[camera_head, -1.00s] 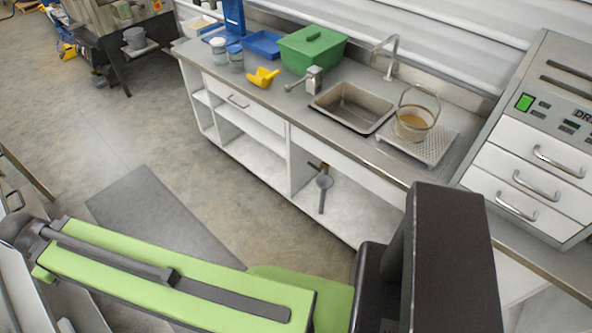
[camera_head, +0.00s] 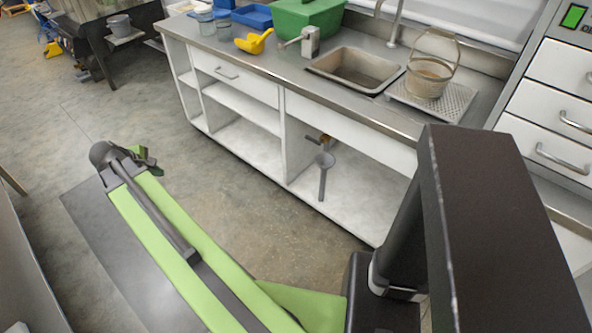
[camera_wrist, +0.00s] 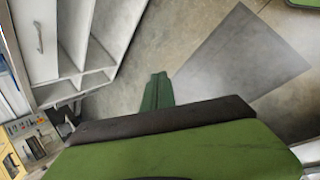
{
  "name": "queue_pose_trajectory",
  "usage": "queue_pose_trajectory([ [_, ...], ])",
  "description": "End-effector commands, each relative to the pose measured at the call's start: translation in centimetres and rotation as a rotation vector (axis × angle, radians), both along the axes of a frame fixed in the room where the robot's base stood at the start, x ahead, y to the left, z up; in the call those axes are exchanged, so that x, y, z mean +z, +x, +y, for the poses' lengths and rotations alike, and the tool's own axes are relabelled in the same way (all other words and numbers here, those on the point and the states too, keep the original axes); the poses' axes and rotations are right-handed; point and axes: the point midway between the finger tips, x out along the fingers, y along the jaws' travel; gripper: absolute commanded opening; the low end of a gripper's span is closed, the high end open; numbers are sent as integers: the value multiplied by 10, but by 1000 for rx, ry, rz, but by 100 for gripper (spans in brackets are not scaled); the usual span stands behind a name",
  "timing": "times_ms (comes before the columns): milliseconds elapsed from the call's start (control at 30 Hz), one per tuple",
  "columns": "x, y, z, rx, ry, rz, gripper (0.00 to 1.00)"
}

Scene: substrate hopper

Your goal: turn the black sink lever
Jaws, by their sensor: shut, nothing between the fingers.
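I cannot pick out the black sink lever for sure. Under the steel sink (camera_head: 357,69), in the open cupboard, hangs a grey drain pipe (camera_head: 323,178) with a small brass-coloured fitting (camera_head: 316,139); a dark part beside the fitting is too small to make out. My gripper (camera_wrist: 157,92) is shut and empty, its green fingers together in the wrist view, over the floor. In the head view it shows small and partly hidden at the far end of my green arm (camera_head: 145,158), left of the cupboard and well apart from the pipe.
The counter holds a grey metal device with a side handle (camera_head: 312,42), a yellow scoop (camera_head: 254,42), a green bin (camera_head: 308,17) and a basket (camera_head: 430,78) on a drain tray (camera_head: 455,104). A drawer unit (camera_head: 556,110) stands right. Floor before the cupboard is clear.

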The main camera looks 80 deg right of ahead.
Motion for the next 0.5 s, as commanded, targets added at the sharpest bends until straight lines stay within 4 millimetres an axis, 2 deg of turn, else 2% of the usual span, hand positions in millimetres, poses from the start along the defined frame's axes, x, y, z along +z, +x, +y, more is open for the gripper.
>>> queue_pose_trajectory([
  [33,-50,-21,-43,15,-54,50,0],
  [100,-76,-53,-96,54,-129,137,0],
  [167,-97,-85,-139,86,-186,224,0],
  [200,-110,-108,-166,105,-219,289,0],
  [267,-130,-144,-204,136,-262,391,0],
  [300,-143,-170,-227,154,-286,465,0],
  [367,-161,-209,-259,182,-312,577,0],
  [400,-172,-235,-277,199,-322,652,0],
  [500,-192,-293,-312,239,-332,822,0],
])
